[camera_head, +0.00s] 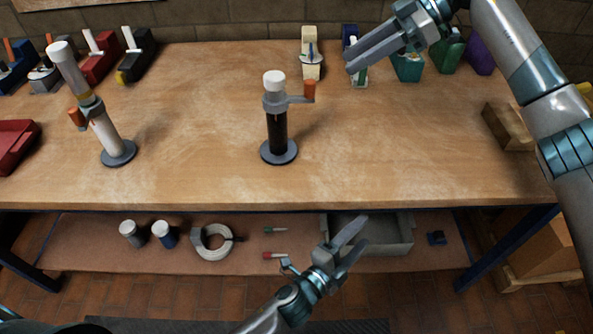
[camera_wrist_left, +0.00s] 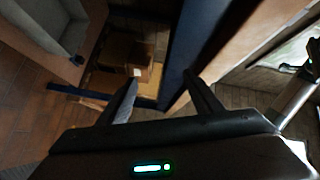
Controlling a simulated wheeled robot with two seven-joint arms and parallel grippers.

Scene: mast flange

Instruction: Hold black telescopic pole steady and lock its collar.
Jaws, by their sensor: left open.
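The black telescopic pole (camera_head: 277,134) stands upright on a round grey base in the middle of the bench. Its grey collar (camera_head: 274,102) sits below a white upper section, and a lever with an orange grip (camera_head: 309,91) sticks out to the right. My left gripper (camera_head: 360,231) is open and empty, in front of and below the bench's front edge, apart from the pole. My right gripper (camera_head: 350,63) is above the back of the bench, up and right of the pole, touching nothing I can see; its finger gap is unclear. The left wrist view shows open fingers (camera_wrist_left: 165,85) and no pole.
A tilted white pole (camera_head: 104,130) with an orange-gripped collar stands at left. The lower shelf holds jars, a cable coil and a grey bin (camera_head: 392,243).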

